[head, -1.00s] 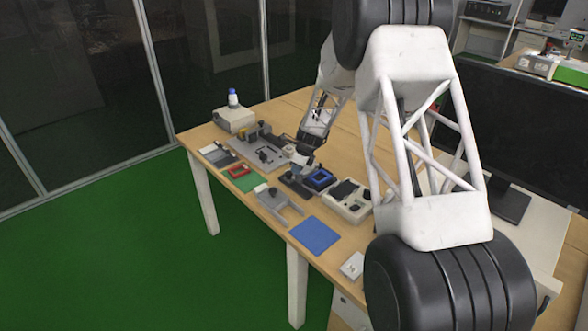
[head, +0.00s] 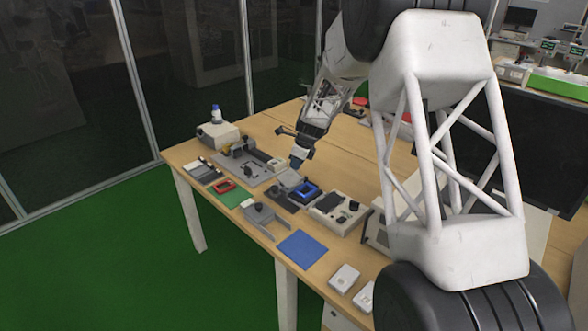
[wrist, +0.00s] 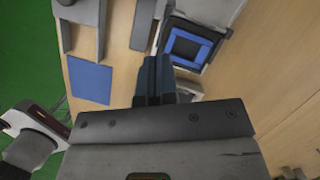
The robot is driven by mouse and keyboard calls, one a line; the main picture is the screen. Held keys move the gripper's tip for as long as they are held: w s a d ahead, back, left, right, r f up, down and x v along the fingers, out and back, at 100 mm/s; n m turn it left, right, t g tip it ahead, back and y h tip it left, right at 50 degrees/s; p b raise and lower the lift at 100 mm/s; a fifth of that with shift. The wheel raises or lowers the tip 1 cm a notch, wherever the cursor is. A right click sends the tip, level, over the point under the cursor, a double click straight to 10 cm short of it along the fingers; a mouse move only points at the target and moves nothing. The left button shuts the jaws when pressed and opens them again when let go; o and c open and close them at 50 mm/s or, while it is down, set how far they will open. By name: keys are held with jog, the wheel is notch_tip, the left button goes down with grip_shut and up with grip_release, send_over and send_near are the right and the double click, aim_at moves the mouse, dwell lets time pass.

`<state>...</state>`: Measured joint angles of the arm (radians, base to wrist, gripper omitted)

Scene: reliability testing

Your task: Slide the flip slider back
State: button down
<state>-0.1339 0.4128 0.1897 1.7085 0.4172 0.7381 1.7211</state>
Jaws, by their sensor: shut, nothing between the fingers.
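My gripper (head: 297,162) is above the back of a dark fixture (head: 283,198) on the wooden table, with a visible gap below it. In the wrist view the blue-grey fingers (wrist: 154,82) are together and hold nothing. A blue square frame (head: 306,191) sits at the fixture's right side; it also shows in the wrist view (wrist: 188,46), right of and beyond the fingers. I cannot tell which small part is the flip slider, and the fingers hide part of the fixture in the wrist view.
A light box with dark parts (head: 340,212) stands right of the fixture. A grey forked bracket (head: 262,214) and a blue mat (head: 302,248) lie in front. A grey plate with parts (head: 240,168) is at left. A monitor stands at right. Bare table lies behind.

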aim_at(274, 187)
jog(key=c, duration=1.8)
grip_release()
jog(key=shift+r, duration=0.1)
jog(key=shift+c, duration=0.2)
jog(key=shift+o, duration=2.4)
jog(key=shift+a, duration=0.25)
jog(key=o, duration=0.6)
jog(key=a+f+n+h, duration=0.1)
jog(key=a, duration=0.1)
jog(key=w+a+f+n+h, duration=0.1)
jog(key=a, duration=0.2)
jog(key=w+a+f+n+g+h, duration=0.1)
jog(key=a, duration=0.2)
jog(key=shift+f+n, duration=0.3)
jog(key=shift+f, duration=0.1)
jog(key=shift+f, duration=0.1)
jog(key=shift+f, duration=3.8)
